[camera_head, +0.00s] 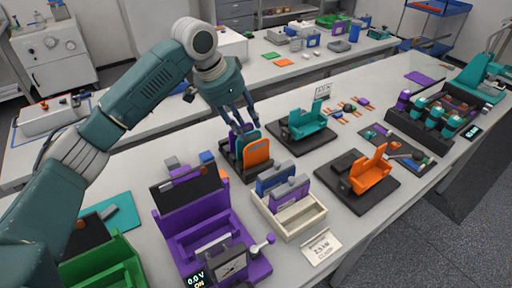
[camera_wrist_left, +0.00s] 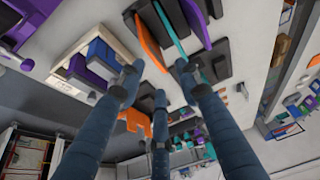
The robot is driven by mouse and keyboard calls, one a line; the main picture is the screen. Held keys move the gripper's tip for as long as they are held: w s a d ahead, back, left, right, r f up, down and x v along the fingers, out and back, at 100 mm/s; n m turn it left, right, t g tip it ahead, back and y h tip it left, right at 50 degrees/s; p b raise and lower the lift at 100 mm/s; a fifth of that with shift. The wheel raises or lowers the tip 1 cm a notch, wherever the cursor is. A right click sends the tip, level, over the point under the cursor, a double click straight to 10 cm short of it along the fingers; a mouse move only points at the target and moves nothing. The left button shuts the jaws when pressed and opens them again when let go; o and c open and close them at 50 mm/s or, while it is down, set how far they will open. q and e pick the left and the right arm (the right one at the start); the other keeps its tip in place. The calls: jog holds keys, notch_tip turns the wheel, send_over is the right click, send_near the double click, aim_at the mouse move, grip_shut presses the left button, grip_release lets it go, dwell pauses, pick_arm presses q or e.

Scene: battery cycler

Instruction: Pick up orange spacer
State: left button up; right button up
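The orange spacer (camera_head: 257,152) is an upright rounded plate in a dark rack (camera_head: 236,174), in front of teal and purple plates. In the left wrist view the orange spacer (camera_wrist_left: 152,45) stands beside the teal plate (camera_wrist_left: 168,28) and the purple plate (camera_wrist_left: 196,22). My left gripper (camera_head: 244,123) is above and behind the rack, fingers pointing down. In the left wrist view its three fingers are spread with nothing between them (camera_wrist_left: 160,82). Whether a fingertip touches a plate cannot be told. My right gripper is not in view.
A cream tray (camera_head: 298,225) with blue and purple plates stands in front of the rack. A purple device (camera_head: 197,232) is at left. Teal (camera_head: 303,125) and orange (camera_head: 371,172) holders sit on dark bases to the right. Little free table lies between them.

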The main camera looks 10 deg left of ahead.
aim_at(257, 142)
pick_arm(q)
jog(key=f, duration=0.1)
jog(key=d+f, duration=0.1)
jog(key=f, duration=0.1)
jog(key=shift+d+p, duration=0.15)
jog(key=shift+p, duration=0.15)
jog(key=p+x, duration=0.2)
jog(key=x, duration=0.3)
jog(key=shift+d, duration=0.15)
jog(key=shift+d+f, duration=0.1)
jog(key=shift+f, duration=0.15)
jog(key=shift+w+f, duration=0.1)
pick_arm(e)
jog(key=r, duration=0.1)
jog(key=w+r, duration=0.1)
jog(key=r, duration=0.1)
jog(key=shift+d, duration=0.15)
pick_arm(q)
jog(key=shift+c, duration=0.3)
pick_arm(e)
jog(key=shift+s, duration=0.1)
pick_arm(q)
grip_shut()
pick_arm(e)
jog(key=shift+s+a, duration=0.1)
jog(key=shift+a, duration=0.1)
